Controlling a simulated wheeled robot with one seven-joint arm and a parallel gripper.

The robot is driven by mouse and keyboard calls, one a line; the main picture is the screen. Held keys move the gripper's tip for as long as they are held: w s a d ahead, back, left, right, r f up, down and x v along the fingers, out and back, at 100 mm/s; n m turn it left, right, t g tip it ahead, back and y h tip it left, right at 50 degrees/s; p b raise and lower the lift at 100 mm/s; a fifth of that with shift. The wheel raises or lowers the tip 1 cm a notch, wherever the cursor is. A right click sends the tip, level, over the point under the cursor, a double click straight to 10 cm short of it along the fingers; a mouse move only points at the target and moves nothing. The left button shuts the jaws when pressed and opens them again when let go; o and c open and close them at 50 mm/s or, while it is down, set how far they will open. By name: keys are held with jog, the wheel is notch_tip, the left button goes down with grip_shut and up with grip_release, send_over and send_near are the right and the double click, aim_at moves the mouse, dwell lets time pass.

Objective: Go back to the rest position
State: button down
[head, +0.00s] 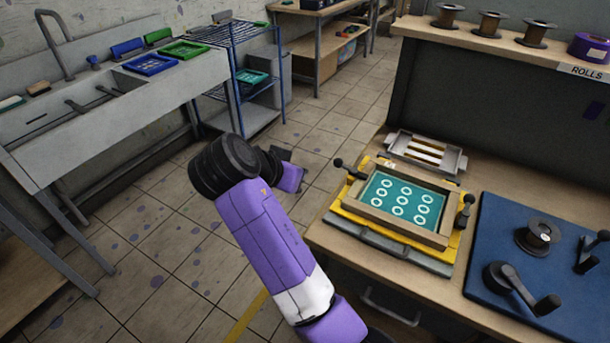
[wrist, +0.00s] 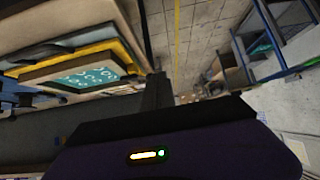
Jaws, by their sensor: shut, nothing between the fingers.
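My gripper (wrist: 157,80) shows in the wrist view as a dark narrow upright shape at the middle, its fingers together with nothing between them. In the head view my purple and white arm rises from the bottom centre and bends at a black joint over the floor, left of the workbench (head: 330,243). The fingers cannot be made out there; only a purple wrist part shows behind the joint. The arm is apart from the printing press (head: 358,228), which holds a wooden-framed teal screen (head: 400,200) with white rings. The press also shows at upper left in the wrist view (wrist: 125,52).
A blue mat (head: 490,260) with a spool and a crank lies at right on the bench. A shelf (head: 480,40) with several spools stands behind. A sink (head: 100,105) and a blue wire rack (head: 240,85) stand left. Tiled floor between is clear.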

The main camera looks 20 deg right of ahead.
jog(key=shift+s+a+r, duration=0.15)
jog(key=shift+a+r, duration=0.15)
dwell(0.4)
